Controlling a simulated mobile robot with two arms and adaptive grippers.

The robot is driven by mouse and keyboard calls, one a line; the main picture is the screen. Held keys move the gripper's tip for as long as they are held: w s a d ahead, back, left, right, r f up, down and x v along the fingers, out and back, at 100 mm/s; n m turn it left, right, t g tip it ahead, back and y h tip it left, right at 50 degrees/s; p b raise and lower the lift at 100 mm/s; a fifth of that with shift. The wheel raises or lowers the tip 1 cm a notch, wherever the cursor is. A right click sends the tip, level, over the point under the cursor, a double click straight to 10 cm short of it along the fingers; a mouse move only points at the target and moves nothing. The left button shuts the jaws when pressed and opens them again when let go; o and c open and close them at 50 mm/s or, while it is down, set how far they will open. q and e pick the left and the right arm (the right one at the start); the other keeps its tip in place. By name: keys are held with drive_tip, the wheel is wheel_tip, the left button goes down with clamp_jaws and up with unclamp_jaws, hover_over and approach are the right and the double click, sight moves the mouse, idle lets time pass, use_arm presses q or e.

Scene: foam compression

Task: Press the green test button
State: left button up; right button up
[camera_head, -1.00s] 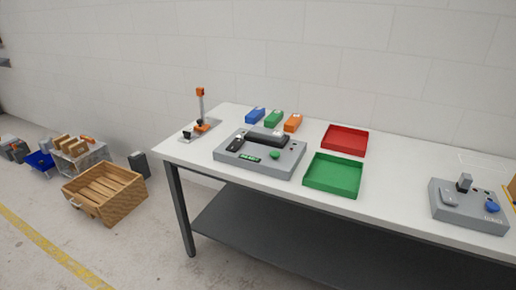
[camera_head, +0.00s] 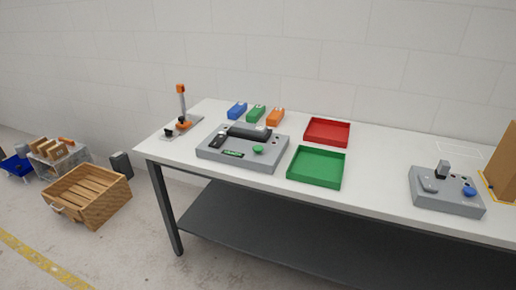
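The green test button (camera_head: 258,150) is a round green knob on the front right of a grey test machine (camera_head: 272,163). The machine stands on the left half of the white table. A dark bar lies along the top of the machine, and a small green display (camera_head: 232,154) is on its front left. Neither of my grippers is in view, so nothing of mine touches the button.
Blue (camera_head: 237,110), green (camera_head: 256,113) and orange (camera_head: 275,116) blocks lie behind the machine. Red (camera_head: 327,131) and green (camera_head: 317,167) trays are to its right. An orange-topped stand (camera_head: 182,104) is at left. A grey device with a blue button (camera_head: 447,191) is at right.

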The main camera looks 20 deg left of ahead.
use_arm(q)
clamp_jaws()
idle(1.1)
